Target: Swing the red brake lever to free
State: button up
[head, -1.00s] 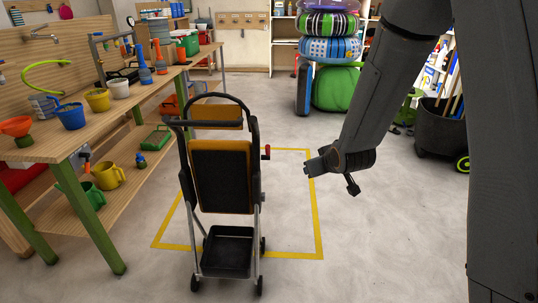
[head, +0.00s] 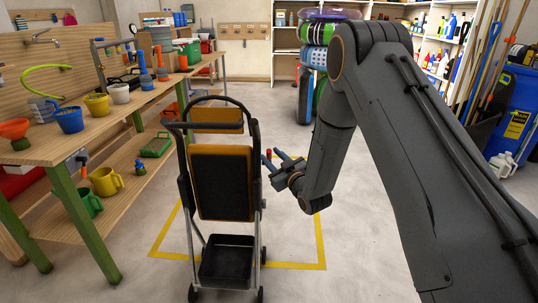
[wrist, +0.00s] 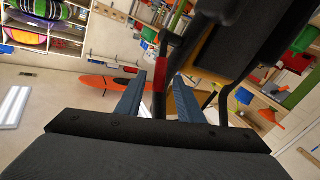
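The red brake lever (head: 269,154) sits on the right side of the cart (head: 222,170), which has orange-and-black panels and a black tray low down. My gripper (head: 272,156) is at the lever in the head view, reaching in from the right. In the wrist view the lever (wrist: 160,76) stands between the two blue-grey fingers of my gripper (wrist: 159,80). The fingers are apart, with a gap showing on both sides of the lever. In the head view the fingers partly hide the lever.
The cart stands within a yellow floor outline (head: 292,266). A wooden workbench (head: 60,145) with cups and funnels runs along the left. Shelves (head: 430,50) and a blue bin (head: 515,115) are at the back right. The floor in front of the cart is clear.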

jog(key=shift+x, duration=1.35)
grip_shut()
jog(key=shift+w+r+g+p, duration=0.15)
jog(key=shift+w+g+p, duration=0.1)
jog(key=shift+g+p, duration=0.05)
grip_release()
